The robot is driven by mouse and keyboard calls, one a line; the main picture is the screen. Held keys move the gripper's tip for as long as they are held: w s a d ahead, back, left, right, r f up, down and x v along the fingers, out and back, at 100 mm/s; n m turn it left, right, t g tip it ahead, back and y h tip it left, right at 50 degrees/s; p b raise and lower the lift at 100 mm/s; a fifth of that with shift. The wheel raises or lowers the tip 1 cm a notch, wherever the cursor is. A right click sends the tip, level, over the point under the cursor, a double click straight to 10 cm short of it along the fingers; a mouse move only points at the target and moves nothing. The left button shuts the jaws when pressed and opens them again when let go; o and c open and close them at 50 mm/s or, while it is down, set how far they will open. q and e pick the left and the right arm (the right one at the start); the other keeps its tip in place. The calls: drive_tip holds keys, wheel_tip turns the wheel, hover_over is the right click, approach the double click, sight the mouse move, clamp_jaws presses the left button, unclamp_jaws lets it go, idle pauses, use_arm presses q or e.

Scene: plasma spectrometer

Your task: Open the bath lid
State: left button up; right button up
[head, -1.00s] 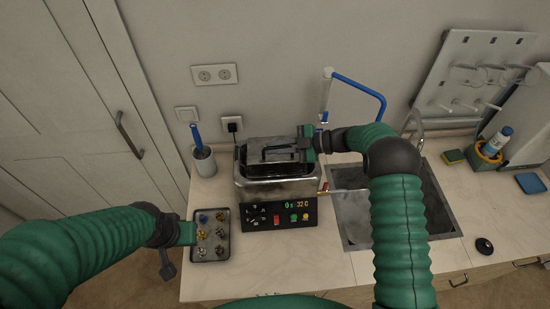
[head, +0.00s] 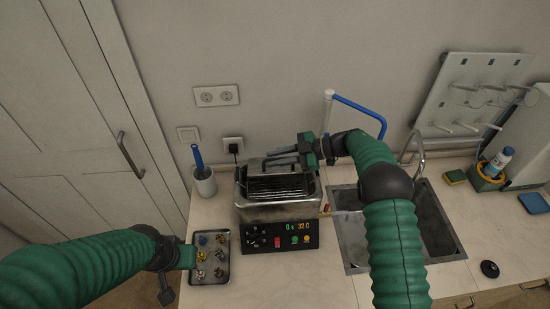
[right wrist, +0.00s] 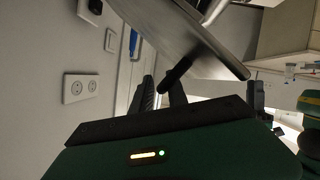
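The bath (head: 278,212) is a metal box with a black control panel at its front, in the middle of the head view. Its top is uncovered and a wire basket (head: 275,187) shows inside. The lid (right wrist: 205,45) is a metal plate with a dark bar handle (right wrist: 175,76); it is raised and tilted, seen nearly edge-on behind the basket in the head view. My right gripper (head: 284,153) is at the handle above the bath's back, its fingers on either side of the bar in the right wrist view. My left gripper (head: 184,257) is beside the small tray; its fingers are unclear.
A tray (head: 207,281) with several small knobby parts lies left of the bath. A cup with a blue-handled tool (head: 204,182) stands behind it. A sink (head: 432,218) is at the right. The counter in front of the bath is clear.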

drive_tip(key=shift+d, duration=0.15)
drive_tip(key=b+v, duration=0.1)
drive_tip(key=v, duration=0.1)
drive_tip(key=b+v, duration=0.2)
drive_tip(key=v, duration=0.1)
drive_tip(key=b+v, duration=0.1)
drive_tip(key=v, duration=0.2)
drive_tip(key=shift+w+d+f, duration=0.1)
drive_tip(key=shift+f, duration=0.15)
drive_tip(key=b+v, duration=0.2)
drive_tip(key=v, duration=0.7)
drive_tip(key=shift+r, duration=0.1)
